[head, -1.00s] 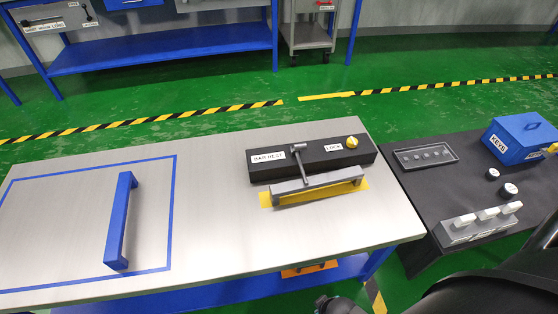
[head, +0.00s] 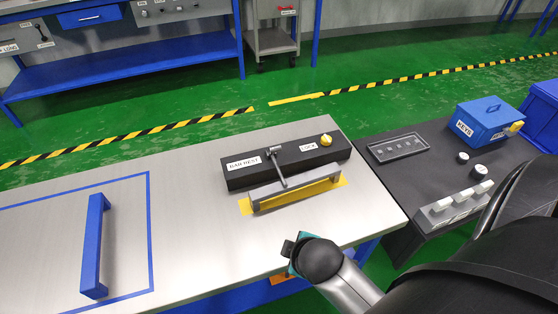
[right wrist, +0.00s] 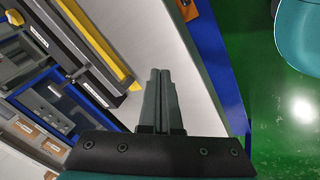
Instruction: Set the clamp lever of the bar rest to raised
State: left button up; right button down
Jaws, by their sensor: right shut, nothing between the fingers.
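The bar rest (head: 240,179) is a long black block with BAR REST and LOCK labels, at the back of the steel table. Its grey clamp lever (head: 279,169) runs from the block toward the front, with its end at the grey bar (head: 300,189); I cannot tell whether they touch. A yellow knob (head: 326,140) sits at the block's right end. My right gripper (head: 289,248) is near the table's front edge, in front of and apart from the bar rest. In the right wrist view its fingers (right wrist: 160,98) are together and empty. My left gripper is not in view.
A blue handle bar (head: 93,246) stands inside a blue outline on the table's left. A dark side table at right holds a blue KEYS box (head: 483,122), a tray (head: 398,148) and a block with white switches (head: 455,204). The table (head: 200,225) is clear between.

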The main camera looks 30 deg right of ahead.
aim_at(283, 182)
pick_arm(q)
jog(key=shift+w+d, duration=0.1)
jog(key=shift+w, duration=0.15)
pick_arm(e)
jog(key=w+d+r+n+t, duration=0.2)
jog(key=w+d+n+t, duration=0.1)
jog(key=n, duration=0.9)
jog(key=w+d+r+n+t+h, duration=0.1)
jog(key=w+d+n+t, duration=0.3)
jog(key=w+n, duration=0.4)
jog(key=d+n, duration=0.1)
jog(key=n, duration=0.4)
jog(key=shift+d+r+t+h, duration=0.2)
jog(key=shift+r+t+h, duration=0.1)
jog(key=shift+r, duration=0.1)
